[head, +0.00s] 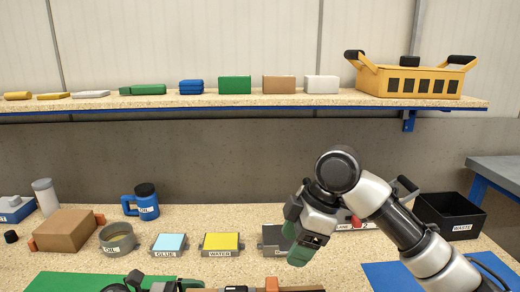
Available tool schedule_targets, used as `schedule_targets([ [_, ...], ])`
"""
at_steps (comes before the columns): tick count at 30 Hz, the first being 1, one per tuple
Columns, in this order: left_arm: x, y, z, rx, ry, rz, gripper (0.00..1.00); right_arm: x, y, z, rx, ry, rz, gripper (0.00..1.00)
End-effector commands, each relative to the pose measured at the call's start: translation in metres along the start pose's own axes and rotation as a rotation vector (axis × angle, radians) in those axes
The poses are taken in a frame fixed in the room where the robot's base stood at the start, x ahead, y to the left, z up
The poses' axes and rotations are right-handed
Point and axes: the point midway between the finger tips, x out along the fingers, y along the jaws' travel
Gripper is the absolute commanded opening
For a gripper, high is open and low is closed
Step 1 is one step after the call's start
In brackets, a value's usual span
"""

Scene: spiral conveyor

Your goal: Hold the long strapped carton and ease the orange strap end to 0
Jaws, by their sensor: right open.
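A long brown carton (300,289) is cut off by the bottom edge of the head view. An orange piece (271,284) stands up on it, likely part of its strap; a scale or 0 mark is not readable. My right gripper (296,248), with green fingers, is open and empty above the bench, behind and above the carton and apart from it.
A brown box (65,230) with orange side pieces, a tin (118,238), a blue oil jug (146,202), glue pad (169,243) and water pad (221,242) line the bench. A black waste bin (452,214) stands right. A shelf (340,98) runs above.

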Motion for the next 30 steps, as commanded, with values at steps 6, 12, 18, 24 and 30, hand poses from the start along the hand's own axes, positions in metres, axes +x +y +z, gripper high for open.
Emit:
schedule_targets([
  [6,-0.047,0.000,-0.001,-0.003,0.004,0.003,1.00,0.000,0.000,0.000,0.000,0.000,0.000,0.66],
  [12,-0.085,0.000,-0.001,-0.003,0.003,0.002,1.00,0.000,0.000,0.000,0.000,0.000,0.000,0.66],
  [18,-0.104,0.000,-0.001,-0.002,0.002,0.001,1.00,0.000,0.000,0.000,0.000,0.000,0.000,0.66],
  [24,-0.107,0.000,-0.001,-0.002,0.001,-0.001,1.00,0.000,0.000,0.000,0.000,0.000,0.000,0.66],
  [30,-0.106,0.000,-0.001,-0.002,0.001,-0.001,1.00,0.000,0.000,0.000,0.000,0.000,0.000,0.66],
])
